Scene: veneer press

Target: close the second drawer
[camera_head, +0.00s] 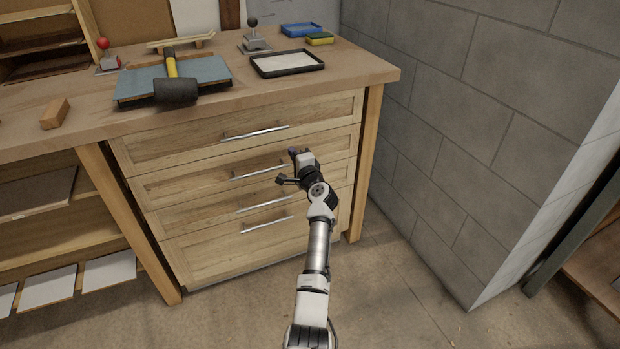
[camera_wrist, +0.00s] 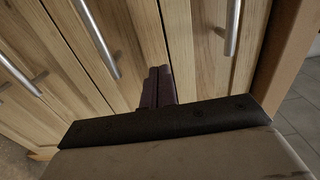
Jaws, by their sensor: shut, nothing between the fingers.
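The second drawer (camera_head: 205,183) is the wooden drawer front below the top one, with a straight metal bar handle (camera_head: 258,171). Its front looks about flush with the others; I cannot tell whether a small gap is left. My gripper (camera_head: 293,153) is shut and empty, at the right part of this front, right of the handle. In the wrist view the dark closed fingers (camera_wrist: 158,88) point at the wood near the drawer's upper edge, touching or very close. The second drawer's handle also shows there (camera_wrist: 97,38). My gripper and wrist hide part of the drawer's right side.
The top drawer (camera_head: 180,148) is above; the third (camera_head: 200,215) and bottom drawers (camera_head: 205,254) are below. The worktop (camera_head: 350,70) above carries a mallet (camera_head: 175,88), a black tray (camera_head: 287,63) and other items. A grey block wall (camera_head: 470,130) stands right. Floor in front is clear.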

